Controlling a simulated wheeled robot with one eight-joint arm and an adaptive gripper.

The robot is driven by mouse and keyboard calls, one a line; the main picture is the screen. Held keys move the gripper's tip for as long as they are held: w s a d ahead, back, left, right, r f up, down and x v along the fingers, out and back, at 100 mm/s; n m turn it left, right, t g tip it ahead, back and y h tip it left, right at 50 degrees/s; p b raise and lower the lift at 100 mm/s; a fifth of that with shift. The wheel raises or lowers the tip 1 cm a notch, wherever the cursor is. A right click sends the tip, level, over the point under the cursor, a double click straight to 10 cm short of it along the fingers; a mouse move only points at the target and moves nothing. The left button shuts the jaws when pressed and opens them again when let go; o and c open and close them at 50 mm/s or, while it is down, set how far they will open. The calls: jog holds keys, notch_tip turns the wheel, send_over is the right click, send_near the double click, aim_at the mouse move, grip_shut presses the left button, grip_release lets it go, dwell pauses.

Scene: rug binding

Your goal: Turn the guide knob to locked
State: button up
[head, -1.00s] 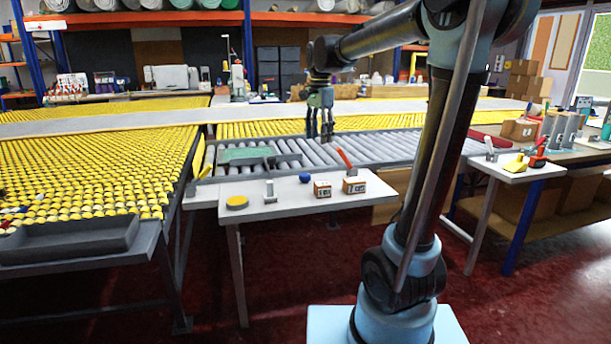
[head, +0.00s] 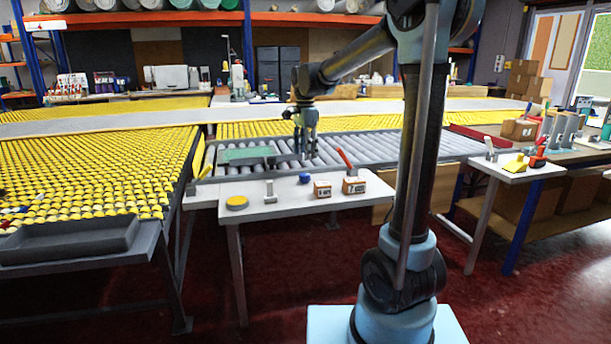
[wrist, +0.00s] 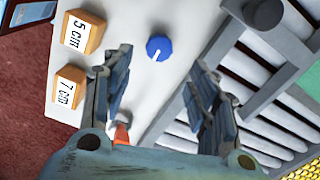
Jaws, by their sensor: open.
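The guide knob (head: 305,178) is a small blue round knob on the white table, near its back edge. In the wrist view the blue knob (wrist: 159,48) carries a white pointer mark aimed toward the lower left. My gripper (head: 306,154) hangs above the roller bed, just behind and above the knob. In the wrist view my gripper (wrist: 165,100) is open and empty, its fingers spread with the knob showing beyond the gap between them. The knob is apart from both fingers.
Blocks marked 5 cm (wrist: 83,32) and 7 cm (wrist: 69,88) stand on the table (head: 290,204) beside the knob. A red-handled lever (head: 345,159) rises behind the 7 cm block. A grey post (head: 270,190) and yellow disc (head: 237,202) stand left. Grey rollers (head: 350,148) lie behind.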

aim_at(305, 174)
notch_tip(305, 174, down, 9)
jog(key=shift+f, duration=0.1)
dwell(0.3)
jog(key=c, duration=1.1)
